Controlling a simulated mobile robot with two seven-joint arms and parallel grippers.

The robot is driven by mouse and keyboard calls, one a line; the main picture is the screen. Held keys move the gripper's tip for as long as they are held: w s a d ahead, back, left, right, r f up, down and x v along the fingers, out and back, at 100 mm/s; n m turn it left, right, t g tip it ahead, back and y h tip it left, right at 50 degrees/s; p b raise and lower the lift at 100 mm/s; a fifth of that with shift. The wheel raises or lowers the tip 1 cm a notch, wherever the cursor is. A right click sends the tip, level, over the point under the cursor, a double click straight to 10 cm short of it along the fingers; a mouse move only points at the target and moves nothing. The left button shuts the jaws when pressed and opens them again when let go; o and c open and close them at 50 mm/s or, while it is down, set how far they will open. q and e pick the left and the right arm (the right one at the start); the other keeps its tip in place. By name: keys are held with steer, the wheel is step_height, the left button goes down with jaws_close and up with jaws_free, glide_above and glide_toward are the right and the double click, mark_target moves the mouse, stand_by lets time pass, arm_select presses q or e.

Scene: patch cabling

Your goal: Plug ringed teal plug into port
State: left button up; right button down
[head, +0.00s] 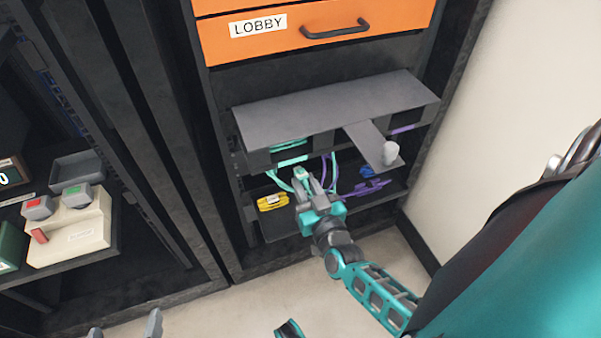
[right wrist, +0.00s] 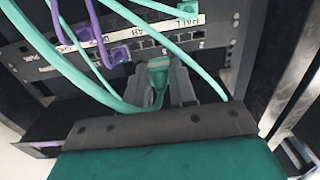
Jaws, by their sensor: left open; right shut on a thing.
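My right gripper (head: 310,183) reaches into the open rack below the orange drawer. In the right wrist view its grey fingers (right wrist: 170,84) are shut on a teal plug (right wrist: 158,72). The plug's front points at a dark patch panel (right wrist: 200,34) with a row of small ports. I cannot tell whether its tip touches a port, and no ring on it can be made out. Teal cables (right wrist: 75,75) cross the wrist view on both sides of the plug. My left gripper (head: 125,330) is open and empty at the bottom edge of the head view.
Two purple plugs (right wrist: 119,56) sit in the panel left of the teal plug. A grey shelf (head: 330,108) overhangs the panel, with a small white object (head: 390,152) on its projecting strip. A yellow cable bundle (head: 272,202) and purple cables (head: 365,188) lie on the lower shelf.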

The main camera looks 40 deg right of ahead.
steer(key=shift+s, duration=0.3)
arm_select(q)
steer(key=shift+s+a+f, duration=0.1)
steer(key=shift+f, duration=0.2)
arm_select(e)
steer(key=shift+w+r, duration=0.1)
steer(key=shift+x, duration=1.9)
arm_select(q)
steer(key=shift+f+b, duration=0.15)
steer(key=shift+b, duration=0.15)
arm_select(e)
steer(key=x, duration=0.3)
steer(key=shift+w, duration=0.1)
steer(key=shift+w+d, duration=0.1)
steer(key=shift+w, duration=0.05)
arm_select(q)
steer(key=shift+r, duration=0.2)
arm_select(e)
steer(key=shift+x, duration=0.95)
stand_by(0.5)
